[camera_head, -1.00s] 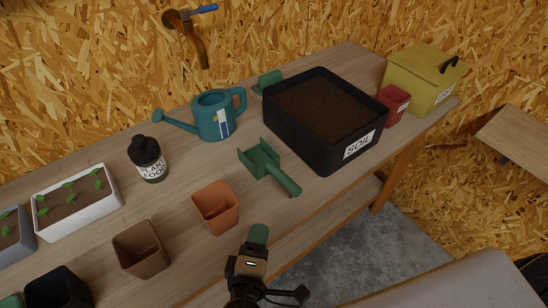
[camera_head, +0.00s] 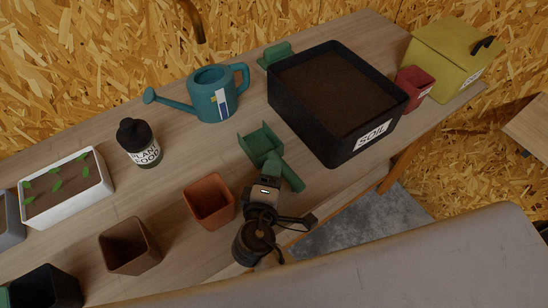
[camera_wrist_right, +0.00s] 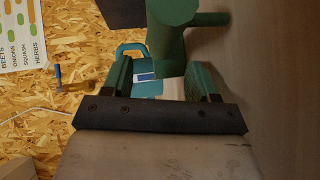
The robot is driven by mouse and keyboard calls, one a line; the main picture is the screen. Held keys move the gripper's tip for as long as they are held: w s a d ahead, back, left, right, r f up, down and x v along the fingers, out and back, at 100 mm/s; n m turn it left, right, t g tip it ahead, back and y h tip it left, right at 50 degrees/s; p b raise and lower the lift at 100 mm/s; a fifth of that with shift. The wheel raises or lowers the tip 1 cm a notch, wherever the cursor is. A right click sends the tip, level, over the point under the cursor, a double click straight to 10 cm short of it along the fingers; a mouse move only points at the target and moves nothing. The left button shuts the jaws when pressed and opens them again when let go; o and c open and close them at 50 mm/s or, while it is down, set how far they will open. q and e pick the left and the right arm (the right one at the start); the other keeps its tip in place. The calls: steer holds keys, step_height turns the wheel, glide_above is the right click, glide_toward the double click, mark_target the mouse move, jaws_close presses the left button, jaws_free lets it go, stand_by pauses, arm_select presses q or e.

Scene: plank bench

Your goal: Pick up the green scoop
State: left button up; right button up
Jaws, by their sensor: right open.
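The green scoop (camera_head: 262,143) lies on the bench in front of the black soil bin, its handle pointing toward the front right. In the right wrist view the green scoop (camera_wrist_right: 170,42) is just ahead of the fingertips, and part of it shows in line with the gap between them. My right gripper (camera_head: 274,170) is open, close beside the scoop's handle in the head view. Its two green-padded fingers (camera_wrist_right: 163,82) stand apart in the wrist view. Whether they touch the scoop cannot be told. My left gripper is not in view.
The black soil bin (camera_head: 288,118) stands right of the scoop and an orange pot (camera_head: 210,203) to its left. A teal watering can (camera_head: 212,100) is behind. A second green item (camera_head: 277,54) is partly hidden behind the bin. The bench's front edge is near.

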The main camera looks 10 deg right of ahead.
steer(key=x, duration=0.4)
steer(key=shift+w+d+f, duration=0.15)
steer(key=shift+w, duration=0.2)
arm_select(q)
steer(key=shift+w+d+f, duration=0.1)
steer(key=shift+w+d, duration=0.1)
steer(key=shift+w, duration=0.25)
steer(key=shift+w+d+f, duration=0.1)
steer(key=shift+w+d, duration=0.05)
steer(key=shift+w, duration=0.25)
arm_select(e)
steer(key=c, duration=1)
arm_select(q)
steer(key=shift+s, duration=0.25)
arm_select(e)
steer(key=shift+c, duration=0.2)
